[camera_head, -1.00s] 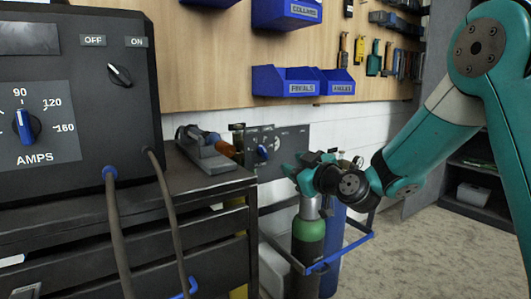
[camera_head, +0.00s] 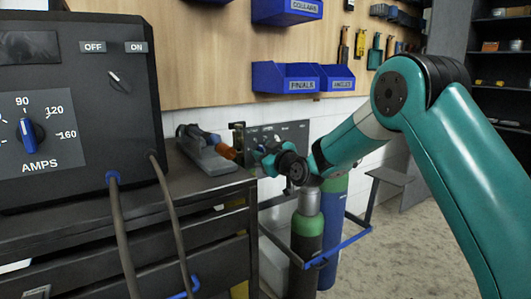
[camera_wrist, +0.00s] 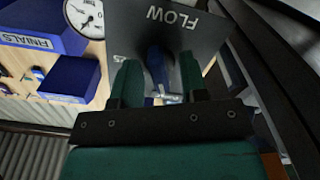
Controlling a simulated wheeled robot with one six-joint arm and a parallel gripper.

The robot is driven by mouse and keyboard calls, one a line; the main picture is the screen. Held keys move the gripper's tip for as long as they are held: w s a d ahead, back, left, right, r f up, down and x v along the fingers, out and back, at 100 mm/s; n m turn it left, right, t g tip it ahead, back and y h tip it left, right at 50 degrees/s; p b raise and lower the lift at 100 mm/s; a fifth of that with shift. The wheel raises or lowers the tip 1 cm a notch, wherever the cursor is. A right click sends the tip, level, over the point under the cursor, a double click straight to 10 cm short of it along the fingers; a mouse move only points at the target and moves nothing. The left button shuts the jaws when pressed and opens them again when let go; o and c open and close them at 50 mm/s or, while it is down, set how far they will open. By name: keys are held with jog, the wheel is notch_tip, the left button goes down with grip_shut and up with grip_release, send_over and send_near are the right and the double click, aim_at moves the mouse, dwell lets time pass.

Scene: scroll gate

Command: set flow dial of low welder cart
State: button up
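The low welder cart's dark panel (camera_head: 293,131) stands behind the bench, against the wall. In the wrist view this panel (camera_wrist: 140,28) shows upside down with the word FLOW on it. A blue dial knob (camera_wrist: 155,62) sits by that word, between the two fingers of my gripper (camera_wrist: 159,72). The fingers are apart, with a gap visible on each side of the knob, so I see no grip on it. In the head view my gripper (camera_head: 266,151) is at the panel's front and hides the knob.
Green (camera_head: 307,232) and blue (camera_head: 334,205) cylinders stand below my gripper, with a blue rail (camera_head: 340,250) in front. A large AMPS box (camera_head: 85,100) stands on the bench at left. Blue bins (camera_head: 287,78) hang above. A pressure gauge (camera_wrist: 85,14) shows in the wrist view.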

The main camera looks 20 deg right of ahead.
grip_shut()
jog(key=shift+m, duration=0.4)
jog(key=m+b, duration=0.1)
jog(key=m, duration=0.2)
jog(key=shift+m, duration=0.3)
jog(key=m, duration=0.5)
jog(key=shift+d, duration=0.1)
jog(key=shift+m, duration=0.3)
grip_release()
